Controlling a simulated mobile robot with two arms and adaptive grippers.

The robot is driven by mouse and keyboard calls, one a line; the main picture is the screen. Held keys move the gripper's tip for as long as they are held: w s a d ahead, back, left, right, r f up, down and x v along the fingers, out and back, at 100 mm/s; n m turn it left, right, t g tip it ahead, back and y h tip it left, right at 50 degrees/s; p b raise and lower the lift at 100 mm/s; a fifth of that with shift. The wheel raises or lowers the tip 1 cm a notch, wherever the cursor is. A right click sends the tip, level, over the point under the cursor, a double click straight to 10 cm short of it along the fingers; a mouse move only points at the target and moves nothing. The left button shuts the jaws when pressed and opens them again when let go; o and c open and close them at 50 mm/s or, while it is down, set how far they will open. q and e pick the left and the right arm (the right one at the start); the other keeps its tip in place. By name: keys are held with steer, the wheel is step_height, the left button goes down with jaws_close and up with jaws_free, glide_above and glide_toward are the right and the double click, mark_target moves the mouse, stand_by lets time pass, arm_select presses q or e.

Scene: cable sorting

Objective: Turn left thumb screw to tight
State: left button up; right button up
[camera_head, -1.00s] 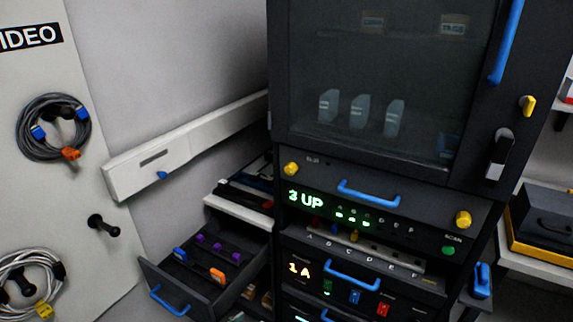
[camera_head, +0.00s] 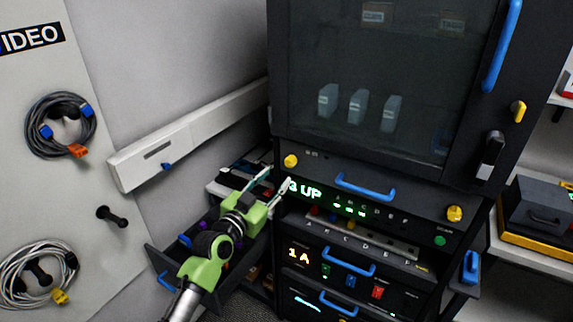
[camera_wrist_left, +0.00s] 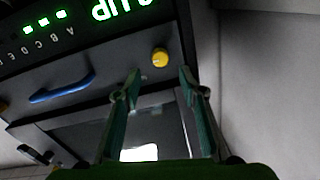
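The left thumb screw (camera_head: 291,161) is a yellow knob at the upper left corner of the dark panel with the green "3 UP" display (camera_head: 312,191). It also shows in the left wrist view (camera_wrist_left: 159,57), just beyond the fingertips and between their lines. My left gripper (camera_head: 277,178) is green and open, with nothing between its fingers. It is close to the knob, below and left of it in the head view, and appears not to touch it. The left wrist view also shows the open gripper (camera_wrist_left: 160,74). My right gripper is not in view.
A blue handle (camera_head: 365,187) and a right yellow thumb screw (camera_head: 454,213) are on the same panel. A glass-fronted cabinet (camera_head: 380,60) is above. An open drawer (camera_head: 165,262) lies below my left arm. Cables (camera_head: 62,125) hang on the left wall panel.

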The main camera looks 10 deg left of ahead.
mark_target(288, 165)
arm_select(q)
steer(key=x, duration=0.7)
steer(key=shift+w+d+f, duration=0.1)
steer(key=shift+w+d, duration=0.05)
steer(key=shift+w, duration=0.25)
jaws_close()
